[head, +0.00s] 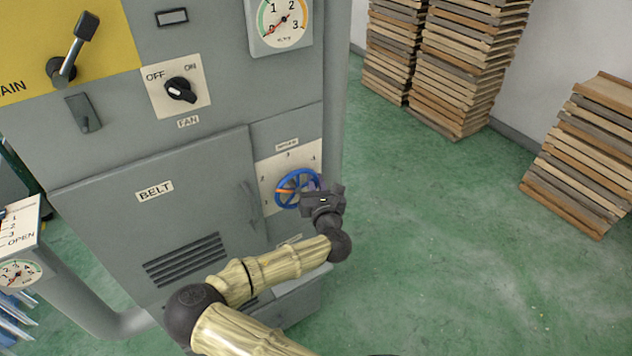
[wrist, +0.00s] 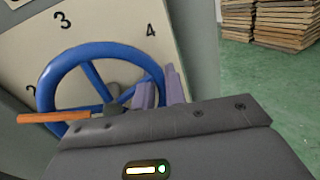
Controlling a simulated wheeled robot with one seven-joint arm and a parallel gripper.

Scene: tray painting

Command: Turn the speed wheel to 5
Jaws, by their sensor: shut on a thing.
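The blue speed wheel (head: 281,201) is mounted on a pale dial plate (head: 268,171) on the grey cabinet. In the wrist view the wheel (wrist: 62,72) shows with the numbers 2, 3 and 4 around it. Its orange pointer (wrist: 45,117) points left, just below the 2. My gripper (head: 314,187) is at the right side of the wheel. In the wrist view its purple fingers (wrist: 160,90) are shut on the rim below the 4. The gripper body hides the lower right of the wheel, and no 5 is visible.
The BELT door (head: 150,215) with its handle (head: 249,204) is left of the wheel. The OFF/ON fan knob (head: 180,90) and a gauge (head: 282,22) are above. Stacks of wooden trays (head: 465,65) stand at the back right. The green floor right of the cabinet is clear.

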